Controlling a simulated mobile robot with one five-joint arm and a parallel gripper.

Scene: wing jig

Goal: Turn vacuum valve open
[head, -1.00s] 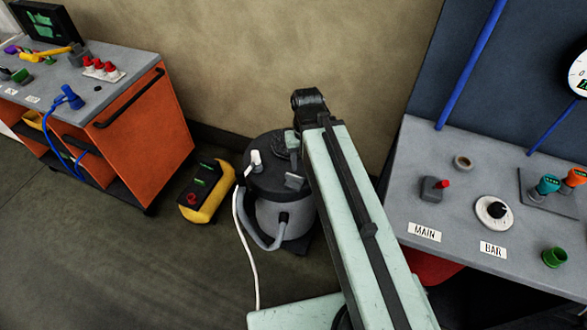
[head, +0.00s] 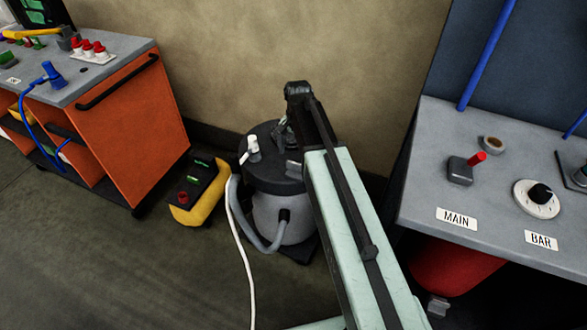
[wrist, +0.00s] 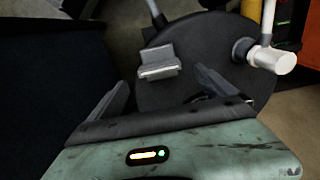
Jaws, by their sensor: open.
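A round vacuum unit with a black lid (head: 262,178) and grey body stands on the floor, left of my arm in the head view. In the wrist view its lid (wrist: 190,90) fills the middle. A grey block (wrist: 158,62) sits on the lid, and a white pipe fitting (wrist: 270,60) is at its right; I cannot tell for sure which is the valve. My gripper (wrist: 161,80) is open and empty over the lid, the grey block between and slightly beyond its fingertips.
A yellow and black device (head: 200,190) lies on the floor left of the vacuum unit. An orange cart (head: 130,130) stands further left. At right is a grey bench (head: 420,190) with MAIN and BAR controls. A white hose (head: 243,265) crosses the floor.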

